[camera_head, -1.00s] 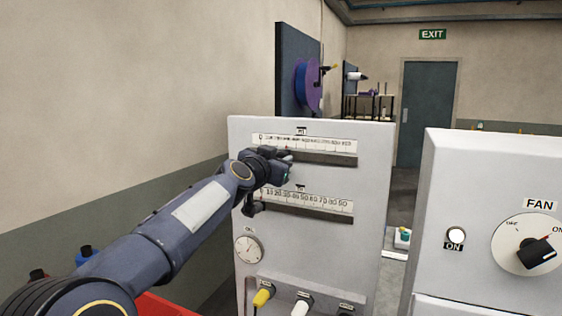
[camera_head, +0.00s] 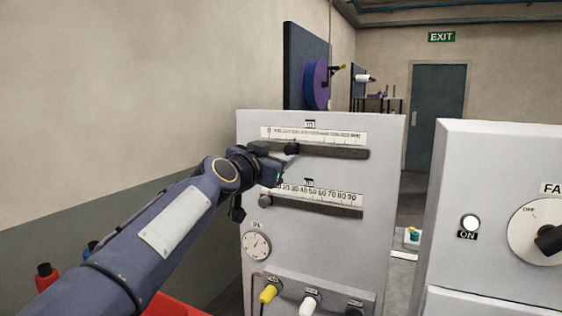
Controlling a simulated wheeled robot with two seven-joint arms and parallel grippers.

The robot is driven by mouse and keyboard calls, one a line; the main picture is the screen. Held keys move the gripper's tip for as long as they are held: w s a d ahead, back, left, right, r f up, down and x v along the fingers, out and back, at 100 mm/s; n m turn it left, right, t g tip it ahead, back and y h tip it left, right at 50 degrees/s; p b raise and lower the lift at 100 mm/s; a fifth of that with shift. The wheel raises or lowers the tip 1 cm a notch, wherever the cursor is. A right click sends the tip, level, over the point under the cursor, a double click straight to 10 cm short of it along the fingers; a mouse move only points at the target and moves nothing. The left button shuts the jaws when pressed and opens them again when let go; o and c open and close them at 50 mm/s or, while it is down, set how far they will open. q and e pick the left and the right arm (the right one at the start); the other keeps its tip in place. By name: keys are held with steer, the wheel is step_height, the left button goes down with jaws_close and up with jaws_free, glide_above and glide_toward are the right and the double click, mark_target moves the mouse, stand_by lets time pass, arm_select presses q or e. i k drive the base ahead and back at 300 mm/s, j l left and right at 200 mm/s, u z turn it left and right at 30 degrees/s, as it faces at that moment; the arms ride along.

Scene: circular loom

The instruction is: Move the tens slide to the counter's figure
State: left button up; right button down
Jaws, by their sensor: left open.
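A pale panel (camera_head: 386,230) carries two slide scales, one above the other. The lower scale (camera_head: 325,194) reads in tens up to 90; its dark slot (camera_head: 320,207) runs beneath it. A round grey knob (camera_head: 264,200) sits at that slot's left end, the low end. The upper scale (camera_head: 325,136) has finer figures and a dark knob (camera_head: 291,149) towards its left. My left gripper (camera_head: 280,165) is open and empty in front of the panel, between the two slots, above the grey knob. It hides the low end of the lower scale. No counter figure is legible.
Below are a small dial (camera_head: 256,245) and yellow (camera_head: 268,293), white (camera_head: 309,303) and dark plugs. A second cabinet (camera_head: 480,180) with an ON button and FAN knob stands right. Red objects (camera_head: 47,275) lie lower left. A wall closes the left side.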

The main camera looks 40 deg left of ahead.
mark_target(266, 201)
steer(key=u, duration=1.3)
